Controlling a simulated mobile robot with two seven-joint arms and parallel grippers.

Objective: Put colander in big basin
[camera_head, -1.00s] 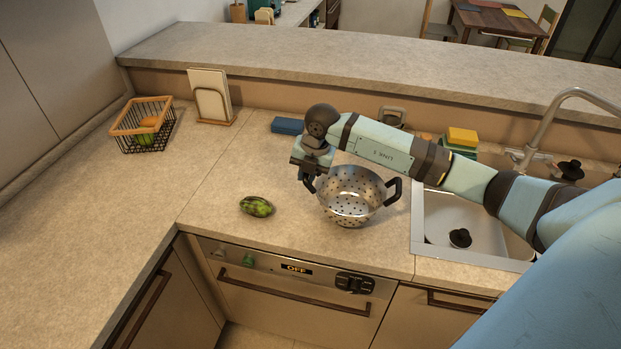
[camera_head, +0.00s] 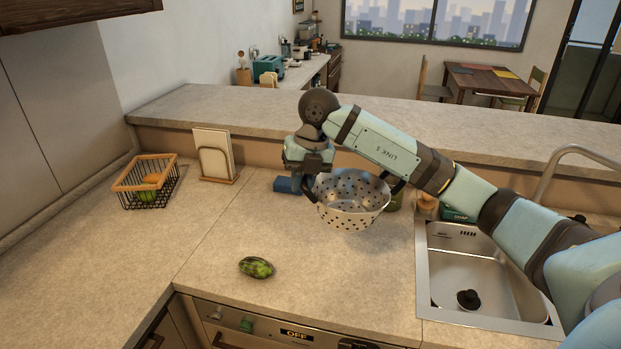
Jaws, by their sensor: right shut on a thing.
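The colander (camera_head: 352,204) is a metal bowl with round holes and black side handles. My right gripper (camera_head: 308,178) is shut on its left handle and holds it above the counter, roughly level. The handle inside the jaws is mostly hidden. The sink basin (camera_head: 478,275) is to the right of the colander, a steel bowl with a black drain plug (camera_head: 468,299) in it. The colander is outside the basin, to its left. My left gripper does not show.
A green mottled avocado-like fruit (camera_head: 256,267) lies on the counter in front. A wire basket (camera_head: 147,187) and a napkin-like stand (camera_head: 214,158) are at the left. A blue block (camera_head: 284,185) lies behind the gripper. The faucet (camera_head: 548,178) rises behind the basin.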

